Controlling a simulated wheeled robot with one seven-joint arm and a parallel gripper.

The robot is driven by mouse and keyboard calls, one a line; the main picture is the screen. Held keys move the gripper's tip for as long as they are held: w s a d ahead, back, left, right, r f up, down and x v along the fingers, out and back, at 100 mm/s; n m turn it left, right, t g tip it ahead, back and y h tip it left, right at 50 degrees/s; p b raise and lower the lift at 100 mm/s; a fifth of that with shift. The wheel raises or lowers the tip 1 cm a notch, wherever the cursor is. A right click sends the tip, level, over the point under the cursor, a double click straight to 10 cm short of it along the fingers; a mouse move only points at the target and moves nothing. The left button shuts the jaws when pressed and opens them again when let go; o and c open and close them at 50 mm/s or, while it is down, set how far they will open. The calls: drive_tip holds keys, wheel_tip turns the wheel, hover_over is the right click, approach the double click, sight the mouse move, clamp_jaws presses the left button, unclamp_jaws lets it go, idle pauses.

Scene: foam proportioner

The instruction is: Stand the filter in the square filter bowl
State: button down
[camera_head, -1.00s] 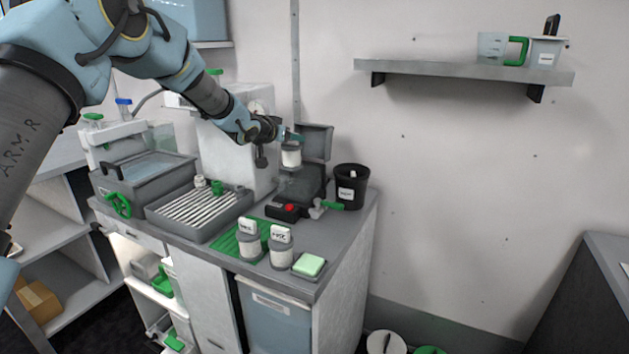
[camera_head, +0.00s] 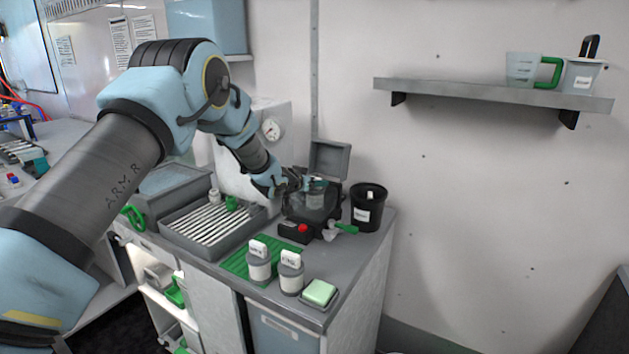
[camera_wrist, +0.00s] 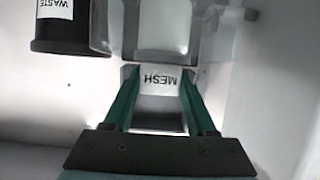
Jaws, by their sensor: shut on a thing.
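The filter has a pale body (camera_wrist: 165,28) and a tab marked MESH (camera_wrist: 160,80) in the wrist view. My gripper (camera_wrist: 158,75) is shut on that tab, one green finger on each side. The clear square filter bowl (camera_wrist: 100,28) shows around the pale body, so the filter's lower part appears to be inside or just over it. In the head view my gripper (camera_head: 300,180) is at the bowl (camera_head: 303,203), in front of the raised grey lid (camera_head: 330,160). Whether the filter touches the bowl's floor is hidden.
A black waste bin (camera_head: 369,208) stands close to the right of the bowl. A green-handled valve (camera_head: 343,228) and a red button (camera_head: 303,228) are in front.

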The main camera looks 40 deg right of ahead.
drive_tip(key=shift+f, duration=0.2)
drive_tip(key=shift+f, duration=0.15)
drive_tip(key=shift+f+b, duration=0.25)
drive_tip(key=shift+b, duration=0.2)
drive_tip(key=shift+c, duration=1)
unclamp_jaws()
drive_tip(key=shift+r, duration=0.1)
drive_tip(key=shift+r, duration=0.15)
drive_tip(key=shift+r+p, duration=0.25)
drive_tip(key=shift+p, duration=0.25)
drive_tip(key=b+v, duration=0.4)
drive_tip(key=v, duration=0.8)
